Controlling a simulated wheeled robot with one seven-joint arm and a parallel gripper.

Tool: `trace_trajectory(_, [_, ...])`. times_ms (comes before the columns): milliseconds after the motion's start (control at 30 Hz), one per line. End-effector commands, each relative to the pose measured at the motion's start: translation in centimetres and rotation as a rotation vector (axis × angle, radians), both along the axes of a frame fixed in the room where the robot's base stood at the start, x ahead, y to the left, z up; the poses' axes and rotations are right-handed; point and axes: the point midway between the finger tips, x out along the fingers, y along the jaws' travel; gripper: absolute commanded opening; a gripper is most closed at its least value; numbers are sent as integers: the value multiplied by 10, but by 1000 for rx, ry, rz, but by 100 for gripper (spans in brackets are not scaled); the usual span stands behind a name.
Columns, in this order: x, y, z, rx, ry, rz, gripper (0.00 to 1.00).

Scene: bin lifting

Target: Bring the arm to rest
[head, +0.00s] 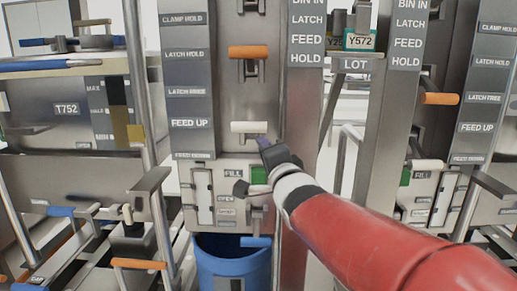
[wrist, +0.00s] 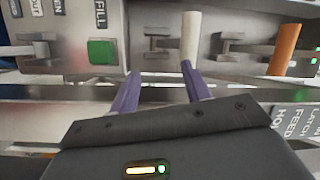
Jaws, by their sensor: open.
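My red and white arm reaches in from the lower right of the head view. My gripper (head: 264,145) is in front of the machine column, just below the white handle (head: 251,127). In the wrist view my gripper (wrist: 159,70) shows two purple fingers spread apart, with nothing between them. The white handle (wrist: 190,38) stands beyond the right-hand finger there; I cannot tell whether they touch. The green FILL button (wrist: 102,52) is beyond and left of the left-hand finger.
An orange handle (head: 248,52) is higher on the column. A blue bin (head: 222,268) stands below it. Label plates (head: 186,93) flank the column. Metal posts and levers (head: 150,180) crowd the left; another machine panel (head: 428,195) stands behind my arm at right.

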Motion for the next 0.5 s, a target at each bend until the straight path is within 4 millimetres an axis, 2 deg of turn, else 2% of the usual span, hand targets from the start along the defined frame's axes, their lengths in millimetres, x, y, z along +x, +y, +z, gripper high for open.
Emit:
trace_trajectory(167, [-57,-60,-61,-467,221,-118,48])
trace_trajectory(233, [-90,-84,-90,-658,338,-109,48])
trace_trajectory(333, [-143,-112,-132,-896,505,-25,48])
trace_trajectory(400, [-180,-124,-159,-1028,601,72,48])
trace_trajectory(500, [-225,-134,-188,-1158,696,224,48])
